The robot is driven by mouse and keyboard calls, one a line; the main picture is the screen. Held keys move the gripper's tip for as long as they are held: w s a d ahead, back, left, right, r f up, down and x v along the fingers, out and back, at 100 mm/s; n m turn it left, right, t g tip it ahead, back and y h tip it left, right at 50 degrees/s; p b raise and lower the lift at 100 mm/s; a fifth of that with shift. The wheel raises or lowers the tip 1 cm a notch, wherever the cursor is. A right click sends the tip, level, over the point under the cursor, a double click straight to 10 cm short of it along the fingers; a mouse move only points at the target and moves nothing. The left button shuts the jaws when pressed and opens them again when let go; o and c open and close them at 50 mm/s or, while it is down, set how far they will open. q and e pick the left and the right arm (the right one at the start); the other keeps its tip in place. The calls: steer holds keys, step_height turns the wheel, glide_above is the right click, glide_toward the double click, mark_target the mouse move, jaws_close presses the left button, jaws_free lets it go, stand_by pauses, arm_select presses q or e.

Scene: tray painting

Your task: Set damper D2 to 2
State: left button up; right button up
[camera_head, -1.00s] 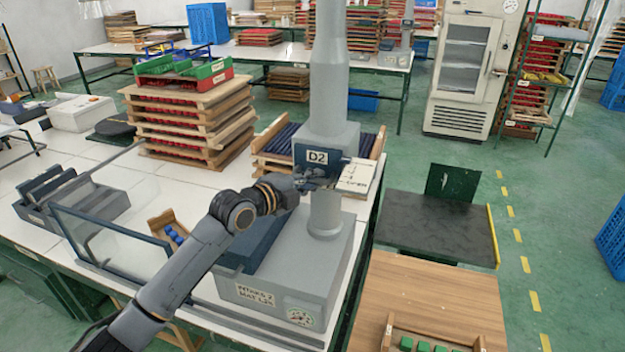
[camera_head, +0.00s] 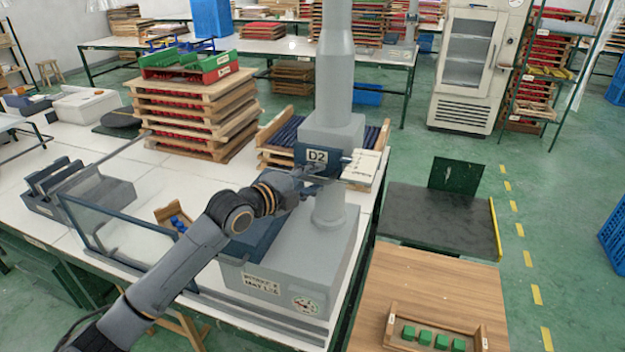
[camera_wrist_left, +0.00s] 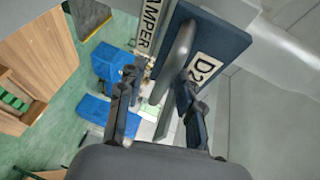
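The damper D2 has a dark blue plate with a white D2 label (camera_head: 317,156), fixed on a grey duct column. A pale scale plate (camera_head: 362,166) juts out to its right. In the left wrist view the D2 label (camera_wrist_left: 207,70) and a strip reading "AMPER" (camera_wrist_left: 149,27) show, with a grey lever (camera_wrist_left: 178,58) between them. My left gripper (camera_wrist_left: 158,105) has its two dark fingers spread, one on each side of the lever, with gaps showing. In the head view my left gripper (camera_head: 306,180) is just below the D2 label. The lever's scale position is not readable. My right gripper is not seen.
The column stands on a grey housing (camera_head: 290,265) with a gauge at the table's front edge. A glass screen (camera_head: 120,215) stands left, near my left arm. A wooden rack (camera_head: 265,155) is behind the column. A wooden table with green blocks (camera_head: 440,342) is at the right.

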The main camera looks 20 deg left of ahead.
arm_select(q)
steer(key=shift+s, duration=0.1)
steer(key=shift+s+a+r, duration=0.1)
steer(key=shift+s, duration=0.05)
steer(key=v, duration=1.1)
steer(key=shift+s, duration=0.35)
steer(key=shift+a, duration=0.15)
